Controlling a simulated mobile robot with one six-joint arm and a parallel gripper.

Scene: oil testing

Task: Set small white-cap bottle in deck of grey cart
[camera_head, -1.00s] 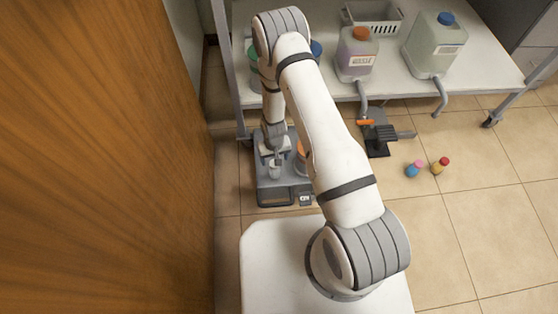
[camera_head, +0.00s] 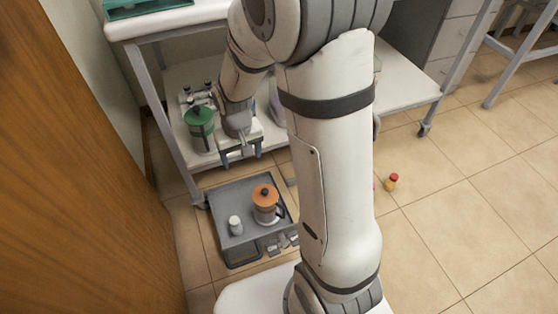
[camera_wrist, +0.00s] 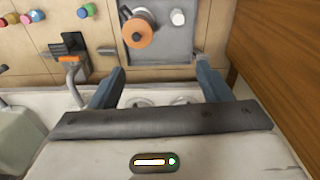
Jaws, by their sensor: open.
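The small white-cap bottle (camera_head: 235,225) stands upright on the deck of the grey cart (camera_head: 234,191), at its left side. In the wrist view the bottle (camera_wrist: 178,17) shows on the cart (camera_wrist: 178,50) near the top. My gripper (camera_head: 241,160) is open and empty, apart from the bottle and beyond the cart, near the front edge of the lower shelf. In the wrist view its two fingers (camera_wrist: 160,68) stand wide apart with nothing held between them.
An orange-lidded glass jug (camera_head: 266,203) stands beside the bottle on the cart. A green-lidded jug (camera_head: 200,128) stands on the white shelf close to my gripper. A wooden door or panel (camera_head: 80,160) bounds the left side. Floor at right is mostly clear.

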